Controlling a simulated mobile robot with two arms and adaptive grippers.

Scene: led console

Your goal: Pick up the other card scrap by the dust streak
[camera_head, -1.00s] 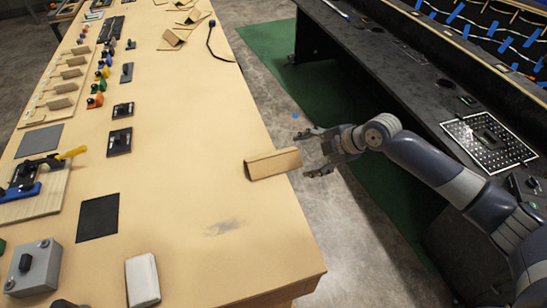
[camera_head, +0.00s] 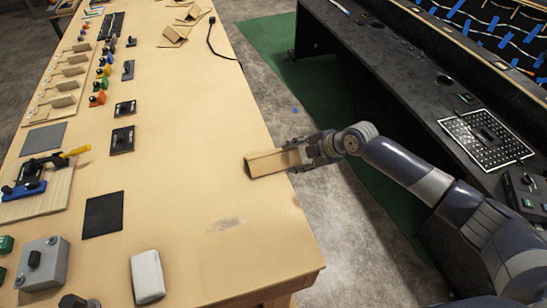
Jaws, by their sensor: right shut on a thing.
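A folded brown card scrap (camera_head: 273,163) lies at the right edge of the wooden table, above and right of the dust streak. My right gripper (camera_head: 304,153) reaches in from the right and is shut on the scrap's right end. The scrap's left part still shows over the tabletop. The grey dust streak (camera_head: 226,224) is a smudge on the bare wood. My left gripper is not in view.
The table (camera_head: 205,180) is clear around the streak. A white block (camera_head: 147,277), a dark pad (camera_head: 103,214) and a grey switch box (camera_head: 42,263) are at the lower left. More card scraps (camera_head: 178,32) lie at the far end. A black console (camera_head: 400,70) stands across the aisle.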

